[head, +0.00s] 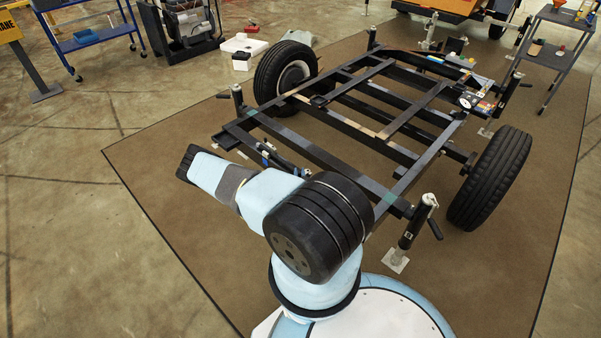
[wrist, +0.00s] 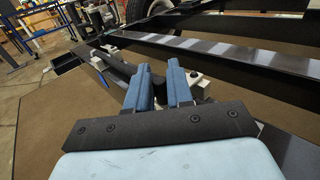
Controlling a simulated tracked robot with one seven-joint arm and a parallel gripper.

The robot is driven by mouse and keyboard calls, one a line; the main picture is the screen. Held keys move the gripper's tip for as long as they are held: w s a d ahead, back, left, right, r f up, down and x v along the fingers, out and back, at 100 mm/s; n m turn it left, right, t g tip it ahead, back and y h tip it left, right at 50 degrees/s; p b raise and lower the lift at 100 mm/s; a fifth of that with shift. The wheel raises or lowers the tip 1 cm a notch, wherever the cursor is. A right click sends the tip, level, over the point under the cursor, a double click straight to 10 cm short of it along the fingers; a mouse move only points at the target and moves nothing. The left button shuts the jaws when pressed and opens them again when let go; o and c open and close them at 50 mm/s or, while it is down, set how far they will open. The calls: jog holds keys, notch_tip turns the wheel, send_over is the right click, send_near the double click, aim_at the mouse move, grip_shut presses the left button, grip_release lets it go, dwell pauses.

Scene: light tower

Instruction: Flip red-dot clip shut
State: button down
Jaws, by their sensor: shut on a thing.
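My gripper (wrist: 160,72) shows in the wrist view with two blue fingers pointing away over the dark metal frame. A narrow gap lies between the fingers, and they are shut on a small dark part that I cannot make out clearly. In the head view my gripper (head: 270,156) is partly hidden behind my arm, at the near left end of the trailer frame (head: 318,155). No red dot can be made out, so I cannot tell the red-dot clip or its position. Small grey fittings (wrist: 194,77) sit beside the right finger.
Dark rails (wrist: 230,54) run close to the right of my gripper. A wheel (head: 285,72) stands at the left of the frame and another wheel (head: 490,178) at the right. A jack post (head: 413,222) stands at the near corner. Open brown mat lies left of the frame.

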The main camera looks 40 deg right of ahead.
jog(key=c, duration=1.2)
grip_release()
jog(key=shift+o, duration=0.2)
jog(key=v, duration=1.4)
jog(key=shift+d, duration=0.1)
